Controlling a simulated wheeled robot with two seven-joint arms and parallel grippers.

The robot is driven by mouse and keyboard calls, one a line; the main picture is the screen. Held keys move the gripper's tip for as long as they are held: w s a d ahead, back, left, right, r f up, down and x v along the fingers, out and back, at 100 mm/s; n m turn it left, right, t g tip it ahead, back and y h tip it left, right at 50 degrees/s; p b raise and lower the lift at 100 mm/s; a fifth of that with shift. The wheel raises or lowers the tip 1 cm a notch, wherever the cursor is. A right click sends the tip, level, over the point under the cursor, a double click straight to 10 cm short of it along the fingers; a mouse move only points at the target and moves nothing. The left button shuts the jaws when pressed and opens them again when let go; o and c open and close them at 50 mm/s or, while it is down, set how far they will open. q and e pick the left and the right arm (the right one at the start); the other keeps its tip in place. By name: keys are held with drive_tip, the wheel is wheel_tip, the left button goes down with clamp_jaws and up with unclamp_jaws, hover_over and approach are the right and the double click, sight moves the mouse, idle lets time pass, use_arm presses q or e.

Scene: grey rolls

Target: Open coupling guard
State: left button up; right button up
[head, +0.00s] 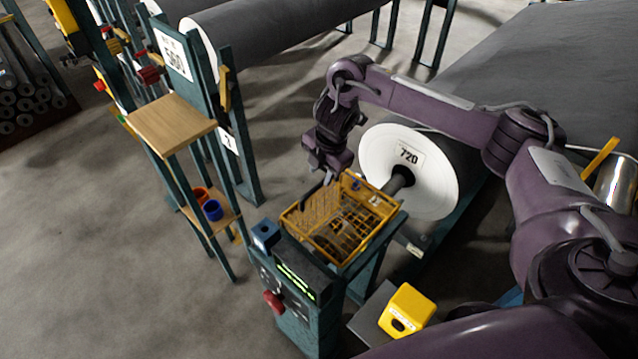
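The coupling guard (365,246) is a yellow mesh cage on a teal stand, in the middle of the head view, beside the shaft end of the roll marked 720. It looks closed over what is inside, though its far part is partly covered by my gripper. My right gripper (318,192) points down at the guard's upper left edge. Its dark fingers are at or just above the yellow frame. I cannot tell whether they touch it or how far apart they are. My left gripper is not in view.
The grey roll (392,160) with a white end face lies behind the guard. A control box (285,278) with a red knob stands in front. A yellow box (406,311) sits to the right. A wooden-shelved rack (171,123) holds red and blue cups. Floor at left is clear.

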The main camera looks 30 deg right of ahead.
sight(318, 186)
drive_tip(key=f, duration=0.3)
drive_tip(key=w+f, duration=0.1)
drive_tip(key=shift+a+f, duration=0.15)
drive_tip(key=shift+f, duration=0.25)
clamp_jaws()
